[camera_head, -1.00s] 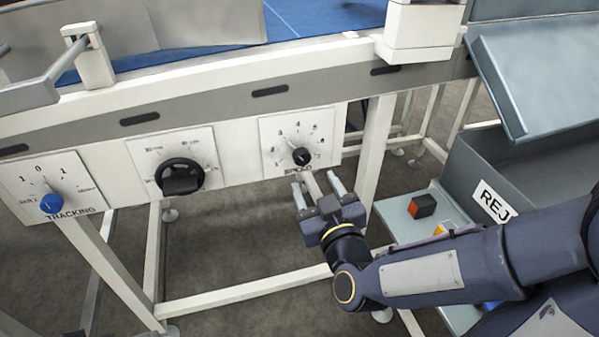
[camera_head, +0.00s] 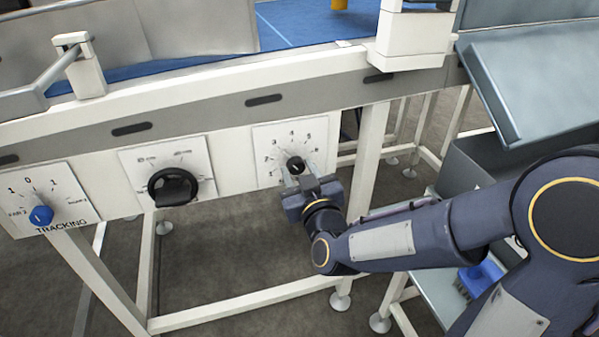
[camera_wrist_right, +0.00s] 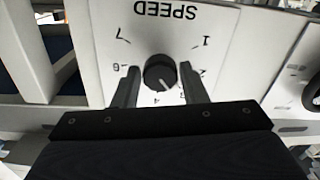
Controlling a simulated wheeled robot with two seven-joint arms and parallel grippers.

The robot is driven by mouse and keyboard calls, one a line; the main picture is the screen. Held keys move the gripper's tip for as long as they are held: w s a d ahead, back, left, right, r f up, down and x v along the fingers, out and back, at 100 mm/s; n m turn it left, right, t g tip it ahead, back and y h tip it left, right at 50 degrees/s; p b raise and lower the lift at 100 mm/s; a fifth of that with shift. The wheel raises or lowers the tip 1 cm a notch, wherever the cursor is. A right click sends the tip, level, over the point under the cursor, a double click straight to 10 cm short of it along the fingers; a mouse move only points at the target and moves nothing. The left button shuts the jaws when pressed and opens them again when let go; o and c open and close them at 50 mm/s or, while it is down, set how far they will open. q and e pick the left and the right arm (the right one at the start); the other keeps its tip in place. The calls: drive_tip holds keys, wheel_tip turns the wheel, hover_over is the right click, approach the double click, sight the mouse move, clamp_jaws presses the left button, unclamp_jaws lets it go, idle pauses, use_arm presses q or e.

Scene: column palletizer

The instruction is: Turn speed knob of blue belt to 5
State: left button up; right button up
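The speed knob (camera_head: 295,164) is a small black dial on a white panel (camera_head: 262,139) on the front of the blue belt's frame. In the right wrist view the knob (camera_wrist_right: 159,72) is seen upside down. My right gripper (camera_head: 297,171) is at the knob. In the wrist view its two fingers (camera_wrist_right: 158,75) stand open on either side, with small gaps to the knob. My left gripper is not in view.
Left of the speed panel are a larger black knob (camera_head: 173,187) and a blue tracking knob (camera_head: 41,214). The blue belt (camera_head: 310,22) runs above. Frame legs (camera_head: 367,165) stand below the belt.

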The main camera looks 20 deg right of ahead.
drive_tip(key=c, duration=0.6)
drive_tip(key=shift+o, duration=0.2)
drive_tip(key=shift+f+m+b, duration=0.2)
drive_tip(key=shift+m+b, duration=0.85)
drive_tip(key=shift+m, duration=0.05)
drive_tip(key=m+b, duration=0.2)
drive_tip(key=shift+m, duration=0.3)
drive_tip(key=m+b, duration=0.2)
drive_tip(key=m, duration=0.2)
drive_tip(key=shift+b, duration=0.4)
drive_tip(key=shift+a+r+m+b, duration=0.15)
drive_tip(key=shift+m+b, duration=0.4)
drive_tip(key=shift+m, duration=0.45)
